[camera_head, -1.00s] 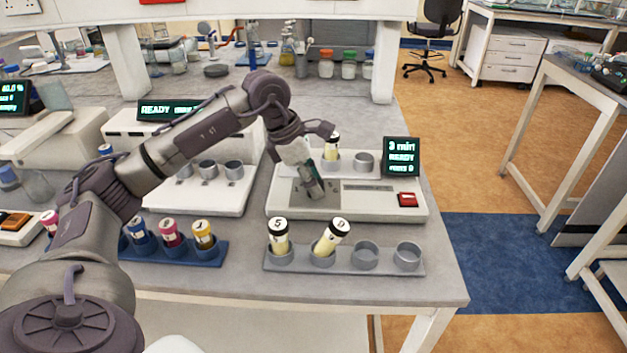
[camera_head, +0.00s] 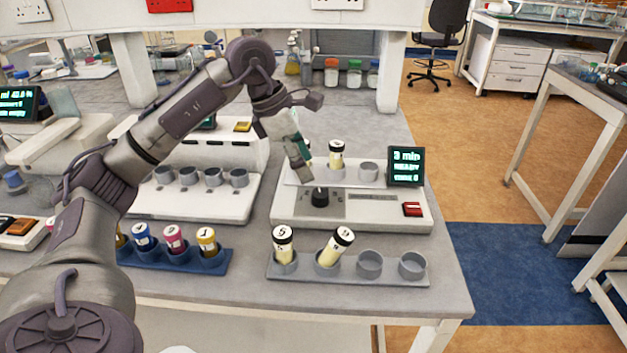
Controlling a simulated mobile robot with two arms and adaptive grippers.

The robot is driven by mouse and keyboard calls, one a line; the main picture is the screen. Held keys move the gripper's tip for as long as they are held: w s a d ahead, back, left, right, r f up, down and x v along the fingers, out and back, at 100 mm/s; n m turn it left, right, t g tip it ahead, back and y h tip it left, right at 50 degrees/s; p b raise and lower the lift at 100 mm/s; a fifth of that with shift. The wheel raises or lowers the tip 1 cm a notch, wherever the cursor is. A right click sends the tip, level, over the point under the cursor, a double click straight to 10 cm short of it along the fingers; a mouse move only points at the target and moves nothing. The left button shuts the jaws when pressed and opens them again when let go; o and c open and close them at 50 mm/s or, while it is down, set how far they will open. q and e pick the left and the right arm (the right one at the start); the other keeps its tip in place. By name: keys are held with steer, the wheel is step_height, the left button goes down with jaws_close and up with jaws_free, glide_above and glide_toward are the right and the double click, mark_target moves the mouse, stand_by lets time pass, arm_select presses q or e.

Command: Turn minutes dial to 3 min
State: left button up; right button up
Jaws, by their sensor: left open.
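The minutes dial (camera_head: 320,197) is a black knob on the dark plate of the white machine (camera_head: 375,221) at the centre right. The machine's small display (camera_head: 406,166) reads "3 min" in green, with smaller lines beneath that are hard to read. My left gripper (camera_head: 302,174) is open and sits just above and behind the dial, pointing down, apart from it. The dial stands uncovered. My right gripper is not in view.
A red button (camera_head: 412,209) is at the machine's right front. A cream vial (camera_head: 336,155) stands at its back. In front, a grey rack (camera_head: 400,279) holds two cream vials, one tilted. A blue rack (camera_head: 215,265) with coloured vials is to the left.

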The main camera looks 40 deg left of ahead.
arm_select(q)
steer(key=shift+v, duration=2.2)
